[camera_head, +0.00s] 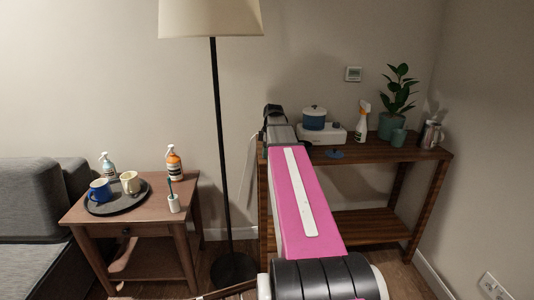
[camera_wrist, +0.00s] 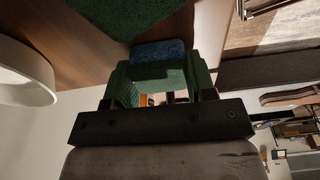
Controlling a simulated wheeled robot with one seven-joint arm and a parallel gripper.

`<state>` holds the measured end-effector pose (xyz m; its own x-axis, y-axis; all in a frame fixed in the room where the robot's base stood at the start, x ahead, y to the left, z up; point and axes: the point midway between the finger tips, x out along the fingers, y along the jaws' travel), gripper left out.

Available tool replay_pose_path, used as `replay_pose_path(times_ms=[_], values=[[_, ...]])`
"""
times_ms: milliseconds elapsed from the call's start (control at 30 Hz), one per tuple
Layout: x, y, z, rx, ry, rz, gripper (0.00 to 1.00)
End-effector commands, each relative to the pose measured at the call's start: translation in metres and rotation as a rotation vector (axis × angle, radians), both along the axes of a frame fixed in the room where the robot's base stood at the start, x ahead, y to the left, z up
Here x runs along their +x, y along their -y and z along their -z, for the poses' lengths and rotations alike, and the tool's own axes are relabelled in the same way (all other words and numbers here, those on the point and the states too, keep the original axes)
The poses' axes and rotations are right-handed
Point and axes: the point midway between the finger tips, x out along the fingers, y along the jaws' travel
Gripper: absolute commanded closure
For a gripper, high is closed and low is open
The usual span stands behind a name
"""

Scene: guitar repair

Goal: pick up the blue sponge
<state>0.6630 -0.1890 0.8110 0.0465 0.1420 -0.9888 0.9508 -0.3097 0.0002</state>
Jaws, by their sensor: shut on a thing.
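The blue sponge (camera_wrist: 158,50) shows in the wrist view as a speckled blue block with a green part on its near side. It sits between the green-looking fingers of my gripper (camera_wrist: 160,80), which is shut on it. Brown wood shows just beyond the sponge; I cannot tell whether the sponge touches it. In the head view my pink arm reaches toward the left end of the wooden shelf table (camera_head: 375,151). The sponge and fingertips cannot be made out there.
The shelf table holds a blue pot (camera_head: 314,120), a spray bottle (camera_head: 361,124), a potted plant (camera_head: 391,124) and a flat blue item (camera_head: 334,154). A floor lamp (camera_head: 217,130) stands left of my arm. A side table (camera_head: 140,214) carries a tray with mugs.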

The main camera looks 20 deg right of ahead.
Motion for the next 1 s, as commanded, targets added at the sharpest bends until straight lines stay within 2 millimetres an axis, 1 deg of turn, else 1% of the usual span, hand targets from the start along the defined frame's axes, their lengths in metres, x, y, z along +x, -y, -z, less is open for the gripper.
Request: replay_pose_path(times_ms=[167,267,367,400,500,700,900,1000], values=[[0.000,0.000,-0.012,-0.001,0.002,0.000,0.71],[0.001,0.000,-0.024,0.000,0.001,0.000,0.71],[0.001,0.000,-0.043,-0.001,0.002,-0.001,0.71],[-0.007,-0.012,-0.046,0.000,0.002,-0.004,0.71],[-0.018,-0.034,-0.060,-0.001,0.002,-0.004,0.71],[-0.036,-0.072,-0.085,0.000,0.001,-0.003,0.71],[-0.046,-0.095,-0.101,0.000,0.001,-0.002,0.71],[-0.049,-0.101,-0.105,0.000,0.000,-0.001,0.71]])
